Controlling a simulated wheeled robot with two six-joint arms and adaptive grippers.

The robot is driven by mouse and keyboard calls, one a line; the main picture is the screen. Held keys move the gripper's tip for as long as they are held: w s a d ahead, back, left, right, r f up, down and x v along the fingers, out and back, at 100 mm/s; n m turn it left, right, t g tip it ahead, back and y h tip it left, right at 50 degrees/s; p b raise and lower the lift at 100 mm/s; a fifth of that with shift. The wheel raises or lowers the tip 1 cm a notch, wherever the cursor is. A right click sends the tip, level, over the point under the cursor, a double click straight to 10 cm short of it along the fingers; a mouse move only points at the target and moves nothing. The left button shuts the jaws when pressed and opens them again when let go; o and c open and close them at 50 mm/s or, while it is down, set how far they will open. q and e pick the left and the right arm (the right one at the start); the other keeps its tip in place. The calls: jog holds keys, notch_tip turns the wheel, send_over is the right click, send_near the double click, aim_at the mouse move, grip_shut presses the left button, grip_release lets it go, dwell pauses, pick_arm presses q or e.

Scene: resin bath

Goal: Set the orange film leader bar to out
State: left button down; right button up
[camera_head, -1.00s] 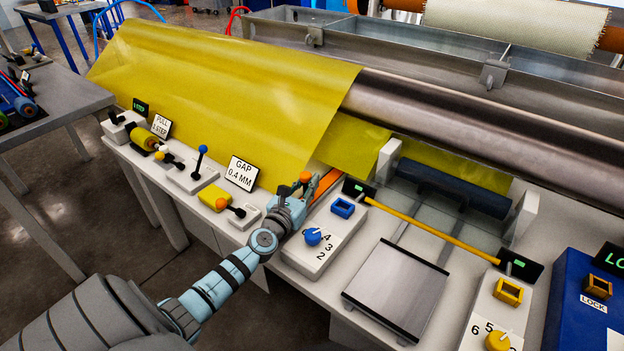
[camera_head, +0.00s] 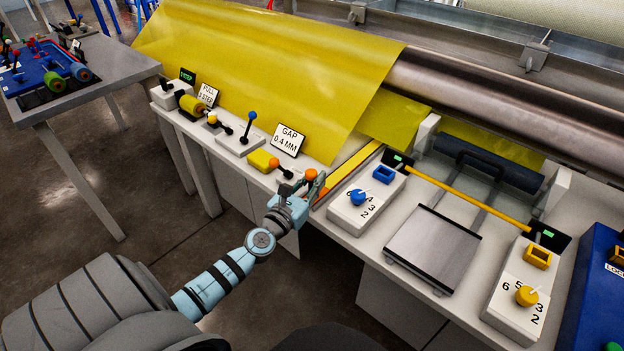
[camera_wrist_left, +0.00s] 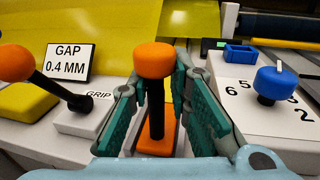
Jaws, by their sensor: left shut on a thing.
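The orange film leader bar's handle, an orange knob on a black stem, stands up from an orange base (camera_wrist_left: 155,140) in the left wrist view. The knob (camera_wrist_left: 155,60) rises above the teal fingers. My left gripper (camera_head: 308,190) is shut on the handle's stem, one finger on each side, near the front edge of the bench. A yellow-orange strip (camera_head: 352,163) runs back from the handle toward the yellow film (camera_head: 265,75). Part of the handle is hidden by the gripper in the head view. My right gripper is not in view.
Left of the gripper are the GAP 0.4 MM sign (camera_head: 288,140), a yellow block (camera_head: 262,160) and a lever with an orange knob. Right of it is a white box with a blue dial (camera_head: 358,197). Free floor lies before the bench.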

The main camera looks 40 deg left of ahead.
pick_arm(q)
jog(key=shift+a, duration=0.15)
jog(key=c, duration=1.9)
grip_release()
jog(key=o, duration=0.3)
jog(key=shift+s+a, duration=0.15)
jog(key=shift+s, duration=0.05)
jog(key=shift+s+a, duration=0.1)
jog(key=shift+s, duration=0.1)
jog(key=shift+d, duration=0.2)
jog(key=s, duration=0.4)
jog(key=s+d, duration=0.1)
jog(key=s, duration=0.6)
jog(key=shift+s+d, duration=0.25)
jog(key=shift+s, duration=0.15)
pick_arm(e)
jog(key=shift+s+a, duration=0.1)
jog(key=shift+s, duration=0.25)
